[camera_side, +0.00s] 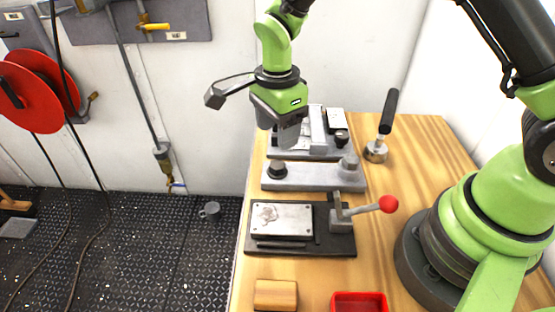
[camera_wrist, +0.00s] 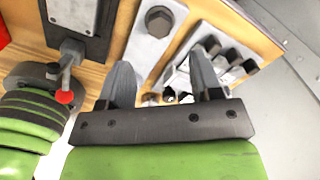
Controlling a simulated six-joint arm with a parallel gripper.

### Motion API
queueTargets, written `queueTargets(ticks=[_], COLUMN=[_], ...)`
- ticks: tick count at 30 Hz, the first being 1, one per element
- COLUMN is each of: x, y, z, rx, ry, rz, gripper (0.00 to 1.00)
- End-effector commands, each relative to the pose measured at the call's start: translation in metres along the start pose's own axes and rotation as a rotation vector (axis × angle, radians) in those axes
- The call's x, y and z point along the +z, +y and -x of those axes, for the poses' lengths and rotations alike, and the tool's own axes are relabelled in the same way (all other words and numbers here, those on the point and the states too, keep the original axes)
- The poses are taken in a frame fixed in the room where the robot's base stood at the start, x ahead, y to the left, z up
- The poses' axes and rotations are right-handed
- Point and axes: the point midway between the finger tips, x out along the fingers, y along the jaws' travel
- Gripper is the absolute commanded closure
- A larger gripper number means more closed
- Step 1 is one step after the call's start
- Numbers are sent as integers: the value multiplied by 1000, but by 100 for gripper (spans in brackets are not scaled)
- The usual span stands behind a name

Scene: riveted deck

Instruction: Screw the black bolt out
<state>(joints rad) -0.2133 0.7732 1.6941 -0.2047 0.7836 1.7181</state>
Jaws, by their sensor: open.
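The black bolt (camera_side: 277,169) stands with a dark hex head on the left end of a grey bar (camera_side: 312,177). In the wrist view the black bolt (camera_wrist: 158,21) shows near the top of the bar (camera_wrist: 146,48), beyond my fingertips. A grey bolt (camera_side: 348,162) stands at the bar's right end. My gripper (camera_side: 290,143) hangs above the rear of the bench, higher than the bolt and apart from it. In the wrist view my gripper (camera_wrist: 160,60) has its two fingers spread, with nothing held between them.
A rear fixture (camera_side: 318,152) with dark blocks lies beyond the bar. A black-handled tool (camera_side: 386,124) stands right of it. In front are a dark clamp plate (camera_side: 300,245) with a red-balled lever (camera_side: 387,204), a wooden block (camera_side: 275,295) and a red tray (camera_side: 359,296).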

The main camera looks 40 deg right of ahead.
Motion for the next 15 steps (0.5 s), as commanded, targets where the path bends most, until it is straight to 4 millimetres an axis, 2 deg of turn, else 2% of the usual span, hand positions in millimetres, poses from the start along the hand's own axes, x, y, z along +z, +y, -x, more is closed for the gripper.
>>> queueTargets(ticks=[9,15], x=[-1,0], y=[1,0], z=[-60,-80], rx=[4,0], ry=[2,1], rz=[1,1], gripper=[41,41])
